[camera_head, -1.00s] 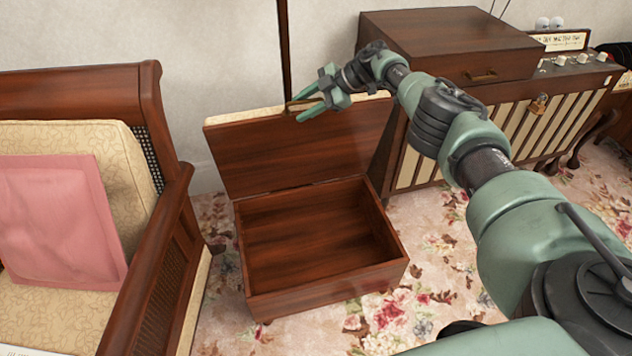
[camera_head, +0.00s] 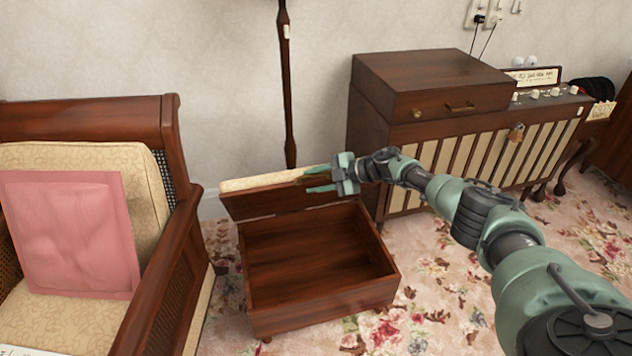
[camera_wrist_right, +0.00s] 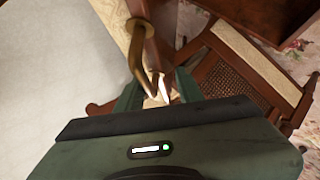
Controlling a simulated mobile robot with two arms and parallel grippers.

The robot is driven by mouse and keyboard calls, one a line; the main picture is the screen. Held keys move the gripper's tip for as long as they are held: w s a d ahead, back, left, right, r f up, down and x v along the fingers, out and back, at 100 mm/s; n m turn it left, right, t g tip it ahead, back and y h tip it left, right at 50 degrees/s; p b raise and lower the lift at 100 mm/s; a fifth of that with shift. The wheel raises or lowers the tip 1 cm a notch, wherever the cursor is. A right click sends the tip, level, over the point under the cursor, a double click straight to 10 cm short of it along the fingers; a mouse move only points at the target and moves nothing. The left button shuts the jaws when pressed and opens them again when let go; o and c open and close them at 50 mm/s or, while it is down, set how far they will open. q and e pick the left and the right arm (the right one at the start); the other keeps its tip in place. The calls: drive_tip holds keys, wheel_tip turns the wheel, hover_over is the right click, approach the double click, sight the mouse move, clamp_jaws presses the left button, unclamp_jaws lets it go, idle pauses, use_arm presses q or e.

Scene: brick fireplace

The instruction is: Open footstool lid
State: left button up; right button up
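The footstool (camera_head: 325,312) stands on the floor, its empty wooden inside showing. Its lid (camera_head: 275,203) is raised at the back edge, with the dark wooden inner face toward me and the pale cushioned top (camera_head: 262,180) along its upper rim. My right gripper (camera_head: 308,181) is at the lid's upper right edge, its green fingers apart. In the right wrist view a curved brass handle (camera_wrist_right: 137,58) reaches down between the fingers of my right gripper (camera_wrist_right: 158,88); whether they touch it is unclear. My left gripper is not in view.
An armchair (camera_head: 172,235) with a pink cushion (camera_head: 70,235) stands close on the left. A wooden cabinet (camera_head: 430,120) stands behind on the right. A dark pole (camera_head: 287,90) rises behind the lid. Flowered carpet (camera_head: 440,300) is open at right front.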

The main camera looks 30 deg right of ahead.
drive_tip(key=shift+s+f, duration=0.15)
drive_tip(key=shift+f, duration=0.1)
